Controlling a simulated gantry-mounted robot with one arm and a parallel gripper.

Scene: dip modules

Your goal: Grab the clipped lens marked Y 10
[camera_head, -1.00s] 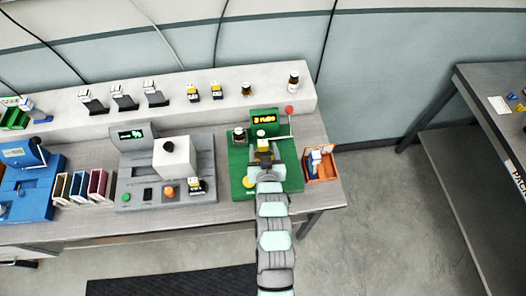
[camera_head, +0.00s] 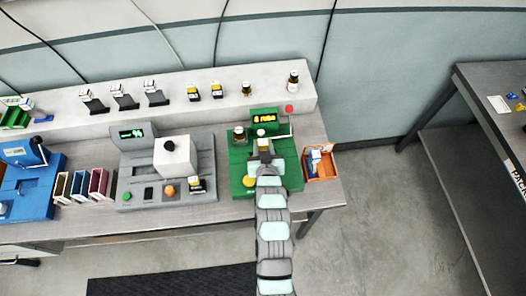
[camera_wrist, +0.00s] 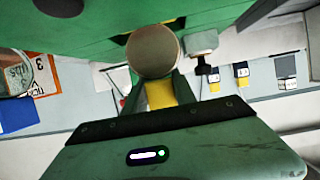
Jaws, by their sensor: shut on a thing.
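In the head view my gripper (camera_head: 264,159) is over the green machine (camera_head: 238,166), and a small white-and-yellow piece (camera_head: 262,133) shows just beyond it. In the wrist view my gripper (camera_wrist: 160,88) is shut on a yellow piece (camera_wrist: 160,95), with a round beige disc (camera_wrist: 153,50) just beyond the fingers. This looks like a clipped lens, but no marking on it can be read, so I cannot tell whether it is Y 10. Two similar yellow-and-black clipped pieces stand on the back ledge, one at left (camera_head: 193,92) and one at right (camera_head: 217,91).
The green machine has a lit display (camera_head: 264,118) and a red-knobbed lever (camera_head: 289,108). A dark jar (camera_head: 239,133) stands on its left. An orange bin (camera_head: 321,163) is close on its right. A grey machine (camera_head: 140,165) with a white block (camera_head: 175,157) stands left.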

